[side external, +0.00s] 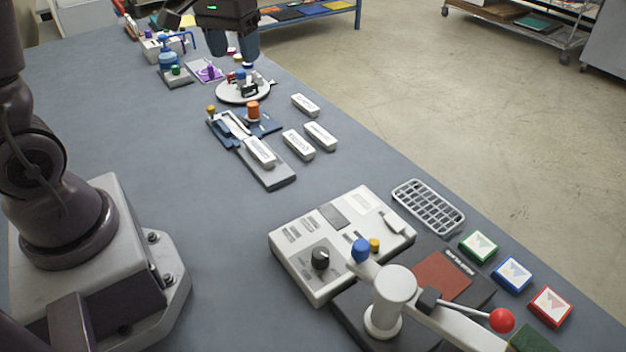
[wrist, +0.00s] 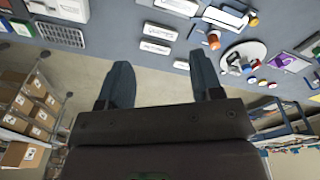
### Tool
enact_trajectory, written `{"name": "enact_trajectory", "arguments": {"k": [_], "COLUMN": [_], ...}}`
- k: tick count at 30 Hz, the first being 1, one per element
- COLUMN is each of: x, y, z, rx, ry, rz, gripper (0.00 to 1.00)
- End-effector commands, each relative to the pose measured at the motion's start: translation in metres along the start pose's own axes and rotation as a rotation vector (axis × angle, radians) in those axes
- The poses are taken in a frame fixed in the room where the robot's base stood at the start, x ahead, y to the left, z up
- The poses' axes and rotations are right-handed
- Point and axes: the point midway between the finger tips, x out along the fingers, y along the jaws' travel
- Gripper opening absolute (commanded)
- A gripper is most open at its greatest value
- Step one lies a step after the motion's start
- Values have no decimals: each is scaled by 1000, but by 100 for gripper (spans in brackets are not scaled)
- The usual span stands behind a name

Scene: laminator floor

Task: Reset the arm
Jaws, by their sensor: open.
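My gripper (side external: 234,50) is at the far end of the grey table in the side view, raised above it with its fingers pointing down. In the wrist view the two dark blue fingers of my gripper (wrist: 160,72) stand apart with nothing between them. The round white turntable (side external: 232,96) with small coloured knobs lies near and below the gripper in the side view. It also shows at the right in the wrist view (wrist: 236,66). From these views I cannot tell whether the fingers are clear of every knob.
Labelled white blocks (side external: 305,104) and a blue-grey fixture (side external: 270,175) lie mid-table. A control box (side external: 345,280), a lever press with a red ball (side external: 502,320), a grey rack (side external: 428,207) and coloured tiles (side external: 478,246) fill the near end. Bare table lies left of the fixture.

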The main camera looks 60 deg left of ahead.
Motion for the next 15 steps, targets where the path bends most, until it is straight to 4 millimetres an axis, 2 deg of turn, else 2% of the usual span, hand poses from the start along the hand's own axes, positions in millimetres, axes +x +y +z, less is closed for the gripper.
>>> {"name": "enact_trajectory", "arguments": {"k": [1, 3, 9, 12, 15], "x": [-12, -24, -46, -52, -59], "y": [10, 20, 39, 44, 47], "z": [19, 44, 113, 140, 157], "rx": [55, 123, 308, 375, 422], "ry": [30, 66, 184, 246, 306], "rz": [10, 19, 40, 53, 67], "gripper": [60, 60, 60, 60, 60]}}
